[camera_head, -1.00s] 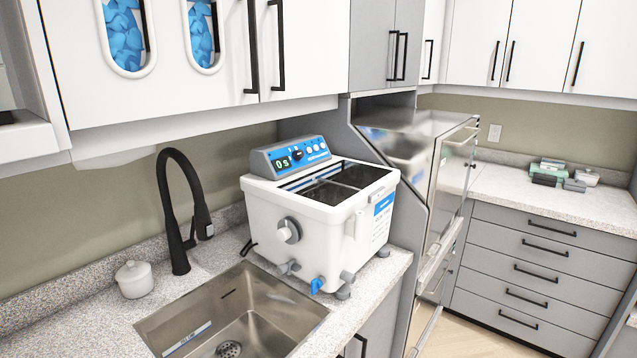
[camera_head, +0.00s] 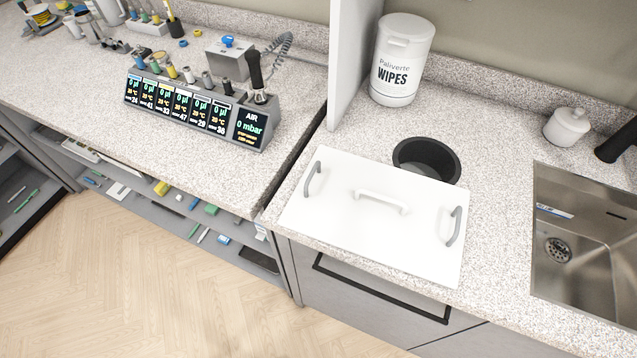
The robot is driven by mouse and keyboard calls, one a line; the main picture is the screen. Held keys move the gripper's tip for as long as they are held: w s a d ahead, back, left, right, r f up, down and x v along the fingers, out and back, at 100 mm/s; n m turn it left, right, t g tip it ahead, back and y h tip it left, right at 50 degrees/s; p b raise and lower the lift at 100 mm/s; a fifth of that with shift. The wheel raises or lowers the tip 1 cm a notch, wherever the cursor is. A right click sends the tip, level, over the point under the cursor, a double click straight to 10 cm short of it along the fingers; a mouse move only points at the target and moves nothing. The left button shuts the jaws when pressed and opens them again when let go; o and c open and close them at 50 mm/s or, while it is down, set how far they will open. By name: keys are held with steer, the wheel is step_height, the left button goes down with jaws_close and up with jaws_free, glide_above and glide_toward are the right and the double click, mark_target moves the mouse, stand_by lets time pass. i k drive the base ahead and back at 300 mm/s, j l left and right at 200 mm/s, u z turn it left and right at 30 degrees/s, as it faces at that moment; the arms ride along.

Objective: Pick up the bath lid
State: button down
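The bath lid (camera_head: 345,220) is a flat white rectangular panel lying on the speckled counter, left of the sink. It has a white handle (camera_head: 381,200) in its middle and a grey handle at each end, the left one (camera_head: 314,179) and the right one (camera_head: 454,226). Its front edge lies along the counter's front edge, and its right front corner reaches close to that edge. My gripper is not in view, and nothing touches the lid from above. The water bath itself is out of the picture now.
A round black opening (camera_head: 427,158) lies right behind the lid. A white wipes tub (camera_head: 402,60) stands behind, beside a white upright panel (camera_head: 352,55). A small white jar (camera_head: 567,127) and the sink (camera_head: 590,245) are right. A display unit (camera_head: 196,108) stands left. Wooden floor (camera_head: 130,270) is clear in front.

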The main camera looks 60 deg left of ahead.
mark_target(410, 223)
steer(key=u, duration=1.15)
